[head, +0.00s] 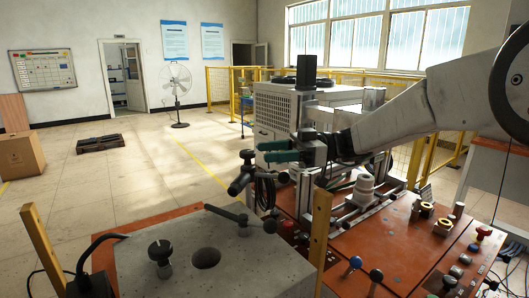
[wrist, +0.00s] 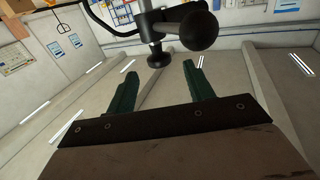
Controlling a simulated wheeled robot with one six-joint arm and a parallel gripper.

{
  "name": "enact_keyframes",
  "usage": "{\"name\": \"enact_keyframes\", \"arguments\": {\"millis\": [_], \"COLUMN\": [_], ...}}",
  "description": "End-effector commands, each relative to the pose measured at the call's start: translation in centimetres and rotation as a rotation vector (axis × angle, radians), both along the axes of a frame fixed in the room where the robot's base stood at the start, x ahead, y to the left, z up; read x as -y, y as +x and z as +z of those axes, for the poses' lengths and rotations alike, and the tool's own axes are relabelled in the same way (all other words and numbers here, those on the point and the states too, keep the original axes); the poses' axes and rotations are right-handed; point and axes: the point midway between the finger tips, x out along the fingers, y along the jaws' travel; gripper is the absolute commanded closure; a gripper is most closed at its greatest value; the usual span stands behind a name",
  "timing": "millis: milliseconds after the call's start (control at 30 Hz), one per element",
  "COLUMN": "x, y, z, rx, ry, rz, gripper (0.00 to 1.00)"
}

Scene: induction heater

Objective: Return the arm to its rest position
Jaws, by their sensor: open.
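My gripper (head: 268,151) is at the end of my pale arm, which reaches in from the right in the head view. Its two green fingers point left and are apart, with nothing between them. In the wrist view my gripper (wrist: 158,85) also shows open and empty. A black ball-ended handle (wrist: 198,30) and a black round knob (wrist: 158,58) lie just beyond the fingertips there; I cannot tell how far. In the head view a black clamp handle (head: 240,181) stands just below and left of the fingers.
A white cabinet (head: 276,112) stands behind my gripper. Yellow fencing (head: 217,85) runs behind. The floor to the left is mostly clear.

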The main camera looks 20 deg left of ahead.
Motion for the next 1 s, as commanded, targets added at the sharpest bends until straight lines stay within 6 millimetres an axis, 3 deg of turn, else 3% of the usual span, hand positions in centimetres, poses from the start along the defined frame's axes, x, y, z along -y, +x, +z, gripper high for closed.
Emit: {"name": "enact_keyframes", "arguments": {"millis": [233, 367, 533, 767, 1000], "x": [0.2, 2.2, 7.7, 15.7, 25.5], "y": [-0.2, -1.7, -6.2, -12.5, -19.6], "z": [0.1, 0.7, 0.9, -0.7, -3.9], "rx": [-0.005, -0.049, -0.185, -0.377, -0.589], "ry": [-0.013, -0.126, -0.446, -0.862, -1.242], "rz": [-0.001, -0.008, -0.073, -0.282, -0.692], "gripper": [0.48, 0.48, 0.48, 0.48, 0.48]}}
